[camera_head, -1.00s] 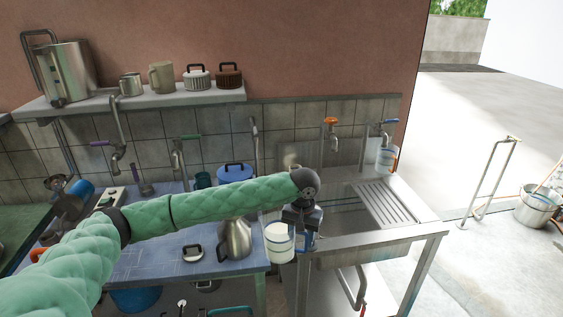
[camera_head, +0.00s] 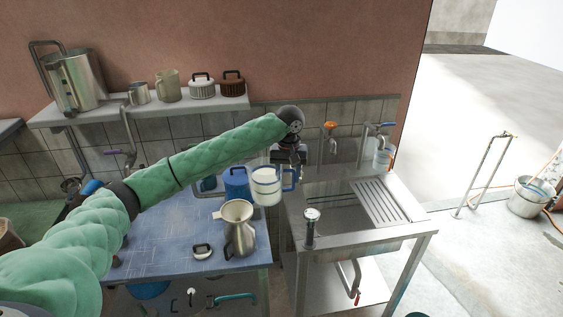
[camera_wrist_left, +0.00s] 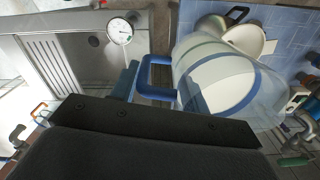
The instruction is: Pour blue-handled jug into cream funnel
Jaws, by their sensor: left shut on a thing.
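My left gripper (camera_head: 288,170) is shut on the blue handle of a clear jug (camera_head: 266,188) with white liquid in it. The jug hangs in the air near the table's right edge, looking close to upright. In the left wrist view the jug (camera_wrist_left: 222,84) and its blue handle (camera_wrist_left: 152,76) are close in front of the jaws. A cream funnel (camera_head: 236,210) seems to sit in the mouth of a steel pitcher (camera_head: 240,240) on the blue table, lower left of the jug. A cream rim (camera_wrist_left: 248,40) shows behind the jug in the wrist view. My right gripper is out of view.
A dial gauge (camera_head: 311,217) on a post stands by the steel sink (camera_head: 345,239). The blue table (camera_head: 165,235) has bare room at left.

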